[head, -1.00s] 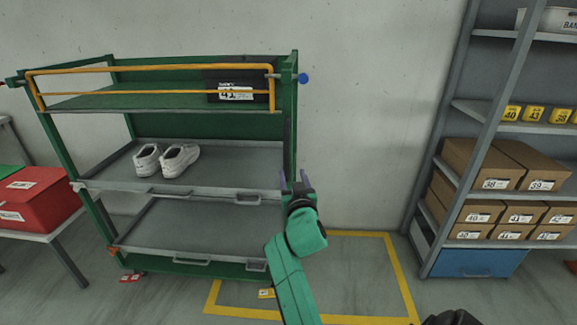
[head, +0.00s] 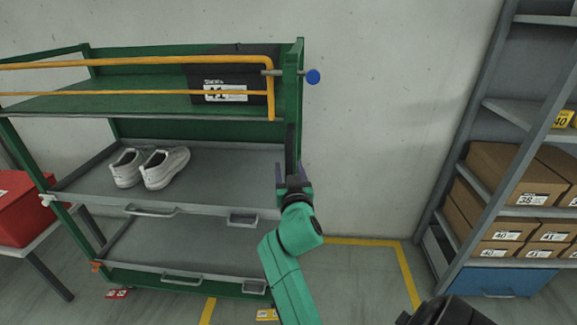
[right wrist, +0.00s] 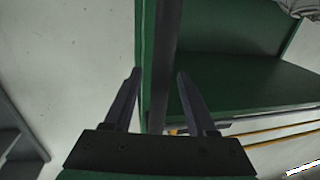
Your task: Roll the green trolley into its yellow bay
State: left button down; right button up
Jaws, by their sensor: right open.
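The green trolley (head: 297,75) stands at the left and centre of the head view, its right end overlapping the left part of the yellow bay (head: 405,270) outlined on the floor. My right gripper (head: 293,170) is open at the trolley's right-hand upright. In the right wrist view, a green upright and a dark vertical bar (right wrist: 166,50) lie between the open fingers (right wrist: 158,75); I cannot tell whether they touch. A pair of white shoes (head: 165,167) sits on the middle shelf, and a dark box labelled 41 (head: 205,65) on the top one. My left gripper is not in view.
A grey rack (head: 485,150) with brown boxes (head: 500,180) and a blue bin (head: 500,283) stands at the right. A red box (head: 22,225) sits on a table at the left. The bay floor right of the trolley is clear, with a wall behind.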

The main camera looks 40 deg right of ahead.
jog(key=shift+s+a+r, duration=0.1)
jog(key=shift+a, duration=0.05)
jog(key=shift+c, duration=1)
grip_shut()
